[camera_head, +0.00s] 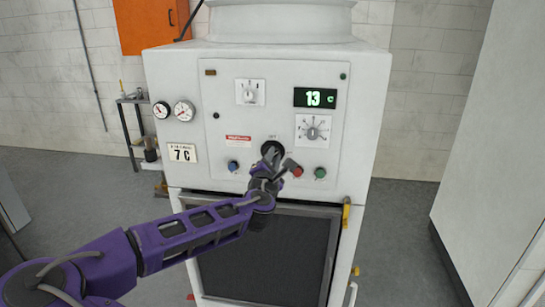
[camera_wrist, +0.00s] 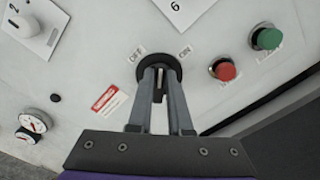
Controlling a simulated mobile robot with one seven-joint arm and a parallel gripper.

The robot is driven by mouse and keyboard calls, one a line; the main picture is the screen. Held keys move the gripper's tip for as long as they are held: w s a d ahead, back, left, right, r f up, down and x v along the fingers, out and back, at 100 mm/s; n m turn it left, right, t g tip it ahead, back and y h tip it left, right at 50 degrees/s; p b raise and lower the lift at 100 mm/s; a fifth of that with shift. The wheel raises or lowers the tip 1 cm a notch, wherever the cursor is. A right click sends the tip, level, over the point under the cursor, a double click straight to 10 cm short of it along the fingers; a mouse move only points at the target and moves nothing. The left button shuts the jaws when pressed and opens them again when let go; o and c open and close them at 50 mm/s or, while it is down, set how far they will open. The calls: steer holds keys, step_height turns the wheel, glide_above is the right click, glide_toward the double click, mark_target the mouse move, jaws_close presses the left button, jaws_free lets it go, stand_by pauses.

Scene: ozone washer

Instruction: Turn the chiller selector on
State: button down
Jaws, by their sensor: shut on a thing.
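The chiller selector is a round black knob (camera_head: 271,147) in the lower middle of the white machine's front panel. In the wrist view the selector (camera_wrist: 174,68) has an OFF label (camera_wrist: 137,54) at its upper left and an ON label (camera_wrist: 184,52) at its upper right. My gripper (camera_head: 277,158) is at the selector, and in the wrist view its two fingers (camera_wrist: 160,78) are shut around the knob's raised handle. The fingers hide much of the knob, so I cannot tell which label it points to. The display (camera_head: 316,98) reads 13 C.
A red button (camera_wrist: 224,69) and a green button (camera_wrist: 267,38) sit close to the right of the selector. A blue button (camera_head: 233,166) is to its left. A dark-windowed door (camera_head: 265,255) is below.

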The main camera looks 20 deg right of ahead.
steer(key=m, duration=0.4)
steer(key=shift+d+f+m, duration=0.15)
steer(key=shift+f+m, duration=0.05)
steer(key=shift+m, duration=0.1)
steer(key=shift+f+m, duration=0.15)
steer(key=shift+m, duration=1.45)
steer(key=c, duration=0.8)
jaws_free()
steer(key=shift+f, duration=0.1)
steer(key=shift+c, duration=0.2)
steer(key=shift+s, duration=0.15)
